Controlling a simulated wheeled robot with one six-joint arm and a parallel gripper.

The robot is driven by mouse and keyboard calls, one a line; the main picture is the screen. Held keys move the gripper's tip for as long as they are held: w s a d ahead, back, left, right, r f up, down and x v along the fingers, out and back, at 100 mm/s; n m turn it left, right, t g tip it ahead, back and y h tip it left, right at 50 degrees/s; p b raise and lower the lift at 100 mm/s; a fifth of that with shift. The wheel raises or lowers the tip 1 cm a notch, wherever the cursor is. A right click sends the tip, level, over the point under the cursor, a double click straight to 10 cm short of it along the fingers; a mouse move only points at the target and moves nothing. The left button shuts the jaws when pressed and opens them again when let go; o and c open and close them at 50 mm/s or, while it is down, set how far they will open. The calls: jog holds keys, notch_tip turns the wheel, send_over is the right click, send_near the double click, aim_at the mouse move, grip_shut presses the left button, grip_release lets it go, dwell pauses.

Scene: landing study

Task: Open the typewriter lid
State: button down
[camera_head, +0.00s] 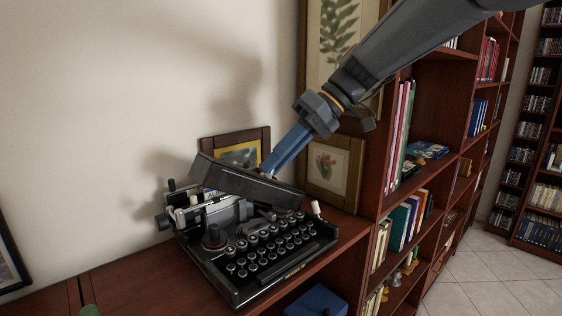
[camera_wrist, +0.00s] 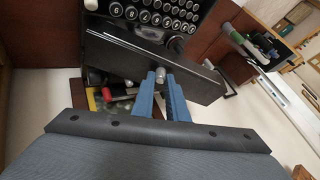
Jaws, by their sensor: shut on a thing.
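The black typewriter (camera_head: 258,243) stands on a brown wooden cabinet top, with its rows of round keys facing the front. Its lid (camera_head: 240,183) is a dark panel, raised and tilted above the carriage; the mechanism shows beneath it. The fingertips' exact contact is partly hidden.
A small framed picture (camera_head: 240,143) leans on the wall behind the typewriter, and a flower picture (camera_head: 330,168) stands right of it. A tall bookcase (camera_head: 450,130) fills the right side.

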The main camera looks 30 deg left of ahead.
jog(key=c, duration=1.7)
grip_release()
jog(key=shift+c, duration=0.2)
jog(key=shift+r, duration=0.1)
notch_tip(320, 180, up, 10)
jog(key=b, duration=0.2)
jog(key=shift+b, duration=0.35)
jog(key=shift+c, duration=0.3)
